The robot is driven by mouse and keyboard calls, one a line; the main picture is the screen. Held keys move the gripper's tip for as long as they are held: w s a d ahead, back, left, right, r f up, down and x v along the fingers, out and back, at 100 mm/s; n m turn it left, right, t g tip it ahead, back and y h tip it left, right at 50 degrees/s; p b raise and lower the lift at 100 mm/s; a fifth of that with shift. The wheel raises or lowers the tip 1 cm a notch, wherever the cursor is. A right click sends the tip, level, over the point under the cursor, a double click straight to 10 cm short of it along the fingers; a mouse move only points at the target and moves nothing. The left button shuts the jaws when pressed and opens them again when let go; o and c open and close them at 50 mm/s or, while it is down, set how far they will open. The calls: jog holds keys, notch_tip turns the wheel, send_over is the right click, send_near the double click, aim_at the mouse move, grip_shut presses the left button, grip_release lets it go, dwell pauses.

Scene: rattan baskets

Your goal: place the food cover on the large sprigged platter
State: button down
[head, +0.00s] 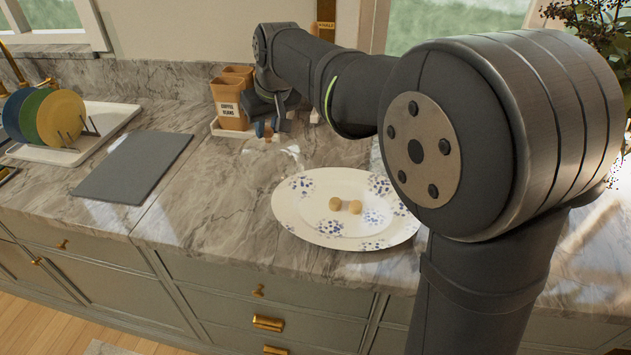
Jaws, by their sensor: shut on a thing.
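The large sprigged platter (287,214) is a white oval with blue sprigs, lying on the marble counter near its front edge. Two small round tan pieces (345,205) lie in its middle. My gripper (270,127) is behind and left of the platter, pointing down. It is shut on a small brown knob, which appears to be the top of the clear food cover (268,133). Only faint glints below the knob hint at the cover's body, so its outline and whether it touches the counter cannot be told. My arm hides the platter's right edge.
A dark grey board (133,167) lies to the left. A white dish rack (112,117) with coloured plates (61,117) is at the far left. Counter between board and platter is clear.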

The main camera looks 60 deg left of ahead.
jog(key=w+d+m+t, duration=0.2)
jog(key=w+d+m, duration=0.2)
jog(key=w+d, duration=1.7)
jog(key=s+a+f, duration=0.8)
jog(key=f, duration=0.2)
jog(key=shift+s+f, duration=0.1)
jog(key=shift+f, duration=0.1)
jog(key=c, duration=1.2)
grip_release()
